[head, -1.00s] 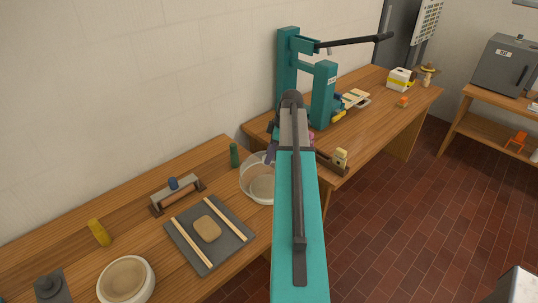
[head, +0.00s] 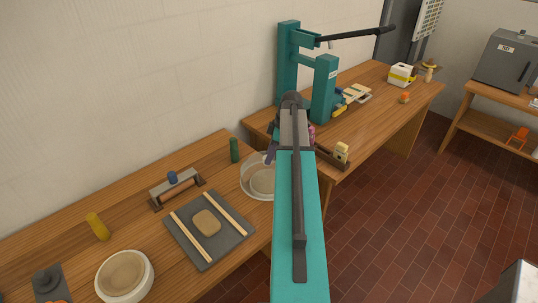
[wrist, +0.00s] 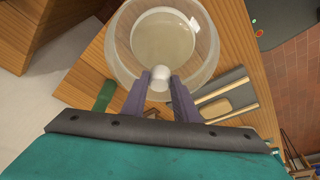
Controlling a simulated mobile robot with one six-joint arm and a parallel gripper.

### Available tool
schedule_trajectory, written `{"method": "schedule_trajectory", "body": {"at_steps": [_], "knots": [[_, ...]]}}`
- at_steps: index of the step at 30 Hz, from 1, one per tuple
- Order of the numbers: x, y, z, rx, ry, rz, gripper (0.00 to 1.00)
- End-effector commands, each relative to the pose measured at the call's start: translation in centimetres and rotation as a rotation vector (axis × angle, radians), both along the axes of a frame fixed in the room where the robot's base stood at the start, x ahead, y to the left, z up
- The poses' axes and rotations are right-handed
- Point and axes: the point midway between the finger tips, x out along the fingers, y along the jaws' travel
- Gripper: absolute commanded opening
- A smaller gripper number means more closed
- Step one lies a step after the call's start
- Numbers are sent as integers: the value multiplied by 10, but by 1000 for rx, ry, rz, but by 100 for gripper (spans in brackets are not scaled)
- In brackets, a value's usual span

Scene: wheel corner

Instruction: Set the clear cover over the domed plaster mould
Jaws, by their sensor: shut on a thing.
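The clear cover (head: 246,182) is a see-through round dome on the near bench, left of my arm. In the wrist view, it (wrist: 120,42) has a pale knob on top, and my gripper (wrist: 161,82) is shut on that knob with a dark finger on each side. In the head view, my gripper (head: 270,155) is mostly hidden by my arm. Through the clear wall a pale round form (head: 263,182) shows, probably the domed plaster mould; it also shows in the wrist view (wrist: 160,38). I cannot tell whether the cover's rim touches the bench.
A green cylinder (head: 234,150) stands just behind the cover. A grey board (head: 190,248) with two wooden strips and a tan slab lies to the left. A white round bowl (head: 147,278) is nearer. A teal press (head: 289,60) stands behind.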

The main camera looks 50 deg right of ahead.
Motion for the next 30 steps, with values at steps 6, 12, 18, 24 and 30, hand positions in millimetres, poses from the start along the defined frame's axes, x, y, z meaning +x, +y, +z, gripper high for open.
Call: {"method": "schedule_trajectory", "body": {"at_steps": [6,12,18,24,30], "knots": [[0,0,-8,-1,-1,0,0],[0,0,-14,-1,-1,0,0],[0,0,-21,-1,0,-1,0],[0,-1,-27,-1,0,-1,0],[-1,-1,-34,0,0,-1,0]]}}
